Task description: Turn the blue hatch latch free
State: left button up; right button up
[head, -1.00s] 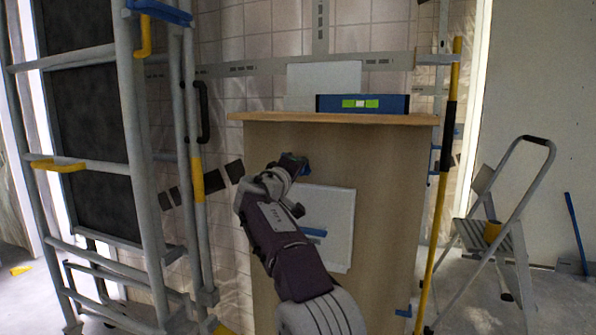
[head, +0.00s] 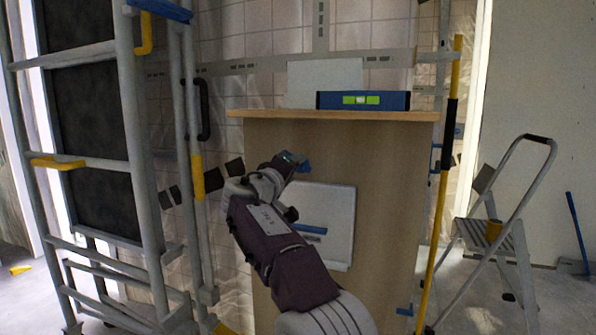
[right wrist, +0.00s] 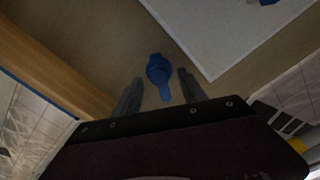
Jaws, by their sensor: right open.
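The blue latch (right wrist: 158,70) has a round hub and a short tab on the wooden panel beside the white hatch. In the right wrist view it lies between the two fingers of my right gripper (right wrist: 157,80), which is open, with a gap on each side. In the head view the latch (head: 303,166) shows partly behind my right gripper (head: 291,160), near the hatch's upper left corner. The white hatch (head: 338,220) sits flat against the panel, with a blue handle bar (head: 312,229) on it. My left gripper is not in view.
A wooden ledge (head: 270,115) with a blue spirit level (head: 335,101) runs above the hatch. A metal scaffold (head: 140,170) stands at left. A yellow pole (head: 437,220) and a stepladder (head: 500,240) stand at right.

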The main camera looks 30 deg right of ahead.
jog(key=v, duration=0.5)
